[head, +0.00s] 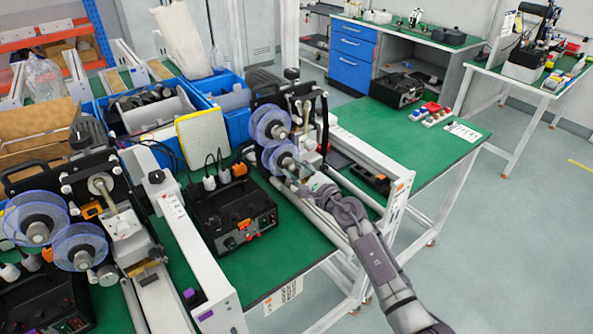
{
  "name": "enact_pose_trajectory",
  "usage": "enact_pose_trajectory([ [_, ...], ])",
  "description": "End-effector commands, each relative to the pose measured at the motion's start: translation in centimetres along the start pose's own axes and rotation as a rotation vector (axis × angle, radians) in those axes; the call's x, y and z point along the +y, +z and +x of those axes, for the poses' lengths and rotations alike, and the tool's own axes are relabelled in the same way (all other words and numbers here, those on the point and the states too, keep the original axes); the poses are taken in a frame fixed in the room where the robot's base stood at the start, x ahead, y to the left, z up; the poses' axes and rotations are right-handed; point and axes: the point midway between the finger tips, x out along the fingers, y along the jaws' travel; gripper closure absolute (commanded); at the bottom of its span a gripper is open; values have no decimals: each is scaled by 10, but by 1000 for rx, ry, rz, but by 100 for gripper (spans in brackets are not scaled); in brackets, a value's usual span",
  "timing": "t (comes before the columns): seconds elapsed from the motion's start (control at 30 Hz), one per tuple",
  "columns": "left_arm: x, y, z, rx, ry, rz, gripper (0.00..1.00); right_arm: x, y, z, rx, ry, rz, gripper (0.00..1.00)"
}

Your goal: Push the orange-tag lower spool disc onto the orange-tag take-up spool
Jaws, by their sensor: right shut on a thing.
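The coder unit in the middle has an orange tag (240,170) by its left side. The orange-tag lower spool disc (275,156), a clear bluish disc, is at the front of this unit, just below a similar upper disc (268,122). My right gripper (300,180) comes in from the lower right and is shut on the lower disc at its lower right side. The take-up spool is mostly hidden behind the disc, and I cannot tell how far the disc sits on it. My left gripper is not in view.
A black control box (232,215) stands on the green bench left of my gripper. A white rail (365,165) runs close on the right. Another coder unit with two clear discs (80,247) is at the left. Blue bins (230,95) stand behind. The floor at right is free.

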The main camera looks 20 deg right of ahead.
Motion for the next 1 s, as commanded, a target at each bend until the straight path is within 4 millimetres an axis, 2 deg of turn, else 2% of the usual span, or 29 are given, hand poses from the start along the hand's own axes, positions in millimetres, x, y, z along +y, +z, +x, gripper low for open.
enact_pose_trajectory([
  [0.17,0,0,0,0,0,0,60,0,0,0,0,0,0,100],
  [0.2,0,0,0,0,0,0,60,0,0,0,0,0,0,59],
  [0.33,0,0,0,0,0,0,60,0,0,0,0,0,0,38],
  [0.63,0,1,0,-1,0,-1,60,1,0,-1,1,1,0,37],
  [0.73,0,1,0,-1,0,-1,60,0,-1,-7,1,0,-2,37],
  [0.87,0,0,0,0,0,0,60,1,-2,-26,2,1,-4,37],
  [1.0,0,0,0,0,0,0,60,1,-2,-57,3,2,-3,37],
])
